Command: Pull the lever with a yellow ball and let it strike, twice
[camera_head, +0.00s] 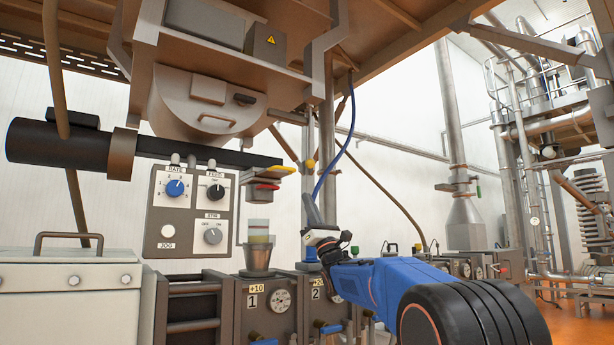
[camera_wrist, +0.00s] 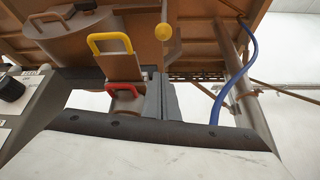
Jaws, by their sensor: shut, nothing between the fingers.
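The yellow ball (camera_head: 310,164) sits at the end of a thin lever under the machine's overhead frame. The ball also shows in the wrist view (camera_wrist: 163,32), with its rod running up out of the picture. My gripper (camera_head: 308,197) points upward just below the ball in the head view. In the wrist view its dark fingers (camera_wrist: 160,82) are together and empty, and the ball appears beyond their tips with a visible gap. My gripper does not appear to touch the ball or rod.
A yellow handle (camera_wrist: 110,43) and a red handle (camera_wrist: 124,88) are left of the ball. A control panel (camera_head: 182,212) with knobs stands at left. A cup (camera_head: 258,258) rests on unit 1. A blue hose (camera_wrist: 238,80) hangs at right.

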